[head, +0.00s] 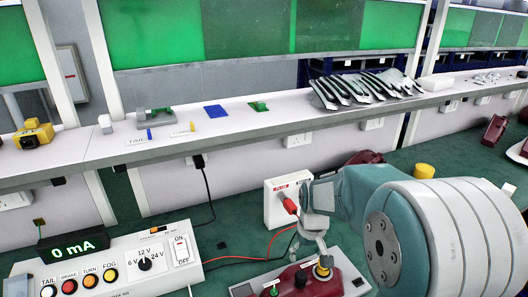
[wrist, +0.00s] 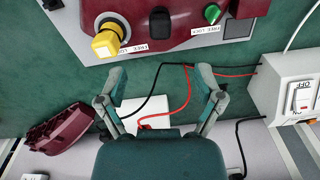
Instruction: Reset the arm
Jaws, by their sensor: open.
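My arm enters the head view from the right. My gripper (head: 316,238) hangs over the workbench, beside the yellow knob (head: 322,268) of a dark red lamp unit (head: 303,283). In the wrist view my gripper (wrist: 158,80) is open, its two fingers spread apart with nothing between them. There the lamp unit (wrist: 185,32) lies beyond the fingertips, with its yellow knob (wrist: 108,40) at upper left and a green knob (wrist: 212,13) at upper right. The gripper hides part of the bench in the head view.
A white control box (head: 130,265) with lamp buttons stands at left; its display (head: 73,246) reads 0 mA. A white box (head: 277,207) with a red part stands behind the gripper. Red and black wires cross the green bench. A dark red lamp housing (wrist: 58,138) lies left in the wrist view.

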